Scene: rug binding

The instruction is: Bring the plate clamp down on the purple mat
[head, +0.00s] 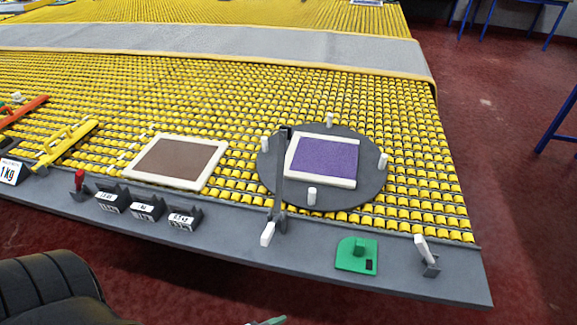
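The purple mat (325,158) lies in a white frame on a round dark grey plate (336,196) at the right of the table. Several white pegs stand around the plate's rim. The plate clamp (280,182) is mounted at the table's front edge, in front of the plate. Its long dark bar reaches up in the picture past the mat's left side, with a black tip near the frame's upper left corner. The bar looks raised, not resting on the mat. Its white handle (267,234) points to the front.
A brown mat (174,160) in a white frame lies left of the plate. Along the front ledge are labelled dark blocks (146,208), a green piece (356,254) and a second white-handled lever (425,252). A black ribbed object (50,290) fills the lower left corner.

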